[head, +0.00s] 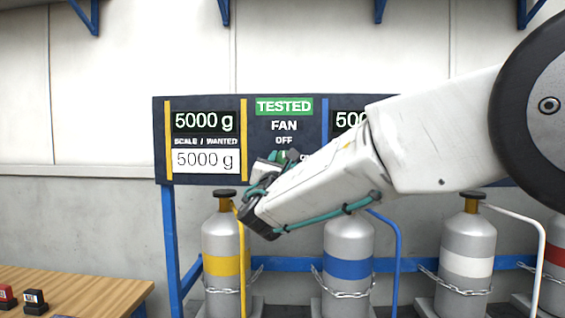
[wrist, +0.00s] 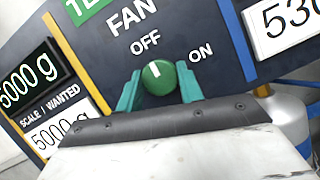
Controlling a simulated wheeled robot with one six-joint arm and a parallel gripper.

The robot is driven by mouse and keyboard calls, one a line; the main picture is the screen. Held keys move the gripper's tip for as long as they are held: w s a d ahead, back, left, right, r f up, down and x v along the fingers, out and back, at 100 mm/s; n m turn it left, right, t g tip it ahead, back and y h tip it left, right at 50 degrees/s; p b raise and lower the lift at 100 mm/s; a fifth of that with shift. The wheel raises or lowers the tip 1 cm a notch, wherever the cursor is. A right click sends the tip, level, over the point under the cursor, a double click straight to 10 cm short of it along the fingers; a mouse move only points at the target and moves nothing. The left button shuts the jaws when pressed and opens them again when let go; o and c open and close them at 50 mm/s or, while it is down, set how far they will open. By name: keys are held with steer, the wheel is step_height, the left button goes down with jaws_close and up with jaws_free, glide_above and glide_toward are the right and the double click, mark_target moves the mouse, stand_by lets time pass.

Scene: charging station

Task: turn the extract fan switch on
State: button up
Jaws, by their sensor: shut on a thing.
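The extract fan switch is a round green knob (wrist: 158,78) with a white pointer mark, on the dark panel (head: 288,113) below the word FAN. In the wrist view the mark points up toward OFF, and ON is printed to its upper right. The head view reads OFF under FAN. My gripper (head: 274,170) is at the panel, its teal fingers (wrist: 130,93) on either side of the knob and shut on it. In the head view my arm and gripper hide most of the knob and part of the panel.
Scale displays (head: 205,123) flank the fan section, the left one reading 5000 g twice. Grey gas cylinders with yellow (head: 226,265), blue (head: 348,268) and white (head: 467,265) bands stand chained below.

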steer(key=m+g+h, duration=0.1)
steer(key=m, duration=0.2)
steer(key=m+h, duration=0.1)
steer(key=m, duration=0.2)
steer(key=shift+a+r+m+g+h, duration=0.1)
steer(key=shift+m+g+h, duration=0.2)
steer(key=shift+m+g, duration=0.1)
steer(key=m+g, duration=0.1)
steer(key=m, duration=0.1)
steer(key=m+h, duration=0.1)
steer(key=m, duration=0.2)
steer(key=shift+g, duration=0.4)
steer(key=m+g, duration=0.1)
steer(key=m, duration=0.4)
steer(key=shift+r+g, duration=0.15)
steer(key=shift+g, duration=0.25)
steer(key=shift+m+g, duration=0.6)
steer(key=shift+m, duration=1.1)
steer(key=o, duration=1)
